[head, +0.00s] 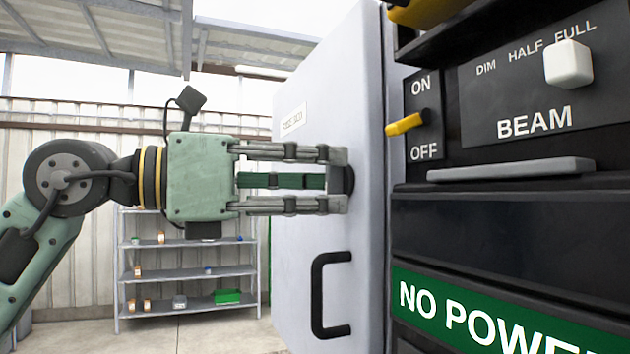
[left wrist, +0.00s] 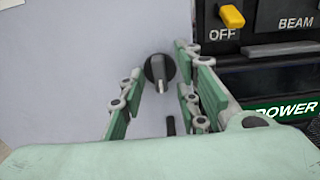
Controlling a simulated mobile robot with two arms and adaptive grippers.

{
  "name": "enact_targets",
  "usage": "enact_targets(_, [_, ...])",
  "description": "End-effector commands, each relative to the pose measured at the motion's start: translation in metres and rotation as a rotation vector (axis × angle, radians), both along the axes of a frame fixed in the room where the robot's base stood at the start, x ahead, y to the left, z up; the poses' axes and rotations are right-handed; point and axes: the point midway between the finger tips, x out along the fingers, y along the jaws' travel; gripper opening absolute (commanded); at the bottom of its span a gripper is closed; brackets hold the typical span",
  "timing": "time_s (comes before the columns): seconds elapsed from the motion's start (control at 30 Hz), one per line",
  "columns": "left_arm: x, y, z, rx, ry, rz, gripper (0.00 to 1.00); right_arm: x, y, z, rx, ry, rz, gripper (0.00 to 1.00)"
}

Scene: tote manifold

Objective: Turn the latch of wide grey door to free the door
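The wide grey door (head: 300,215) stands at the centre of the head view, left of a black control panel. It fills much of the left wrist view (left wrist: 80,75). Its latch is a round black knob with a lighter grip bar (left wrist: 160,74); in the head view the latch (head: 348,181) is partly hidden by my fingers. My left gripper (head: 338,180) points at the door with its fingers apart, around the latch. In the left wrist view the gripper (left wrist: 158,92) shows gaps on both sides of the knob. My right gripper is not in view.
A black door handle (head: 320,295) sits below the latch. The panel to the right carries a yellow ON/OFF switch (head: 405,124), a white BEAM knob (head: 568,63) and a grey ledge (head: 510,169). A metal shelf (head: 187,275) stands far behind.

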Motion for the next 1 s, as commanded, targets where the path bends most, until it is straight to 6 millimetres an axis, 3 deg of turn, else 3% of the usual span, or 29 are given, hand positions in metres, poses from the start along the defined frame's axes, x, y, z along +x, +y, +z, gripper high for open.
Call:
enact_targets(0.17, [-0.007, 0.021, 0.000, -0.001, 0.001, 0.004, 0.30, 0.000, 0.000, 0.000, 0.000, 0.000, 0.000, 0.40])
enact_targets(0.4, [-0.027, 0.070, 0.000, -0.001, 0.000, 0.005, 0.30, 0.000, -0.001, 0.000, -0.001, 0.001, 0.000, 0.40])
enact_targets(0.6, [-0.039, 0.099, -0.001, 0.000, 0.001, 0.003, 0.30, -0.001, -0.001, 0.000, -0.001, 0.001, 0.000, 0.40])
enact_targets(1.0, [-0.045, 0.110, 0.000, 0.001, -0.001, 0.000, 0.30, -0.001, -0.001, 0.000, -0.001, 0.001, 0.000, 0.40])
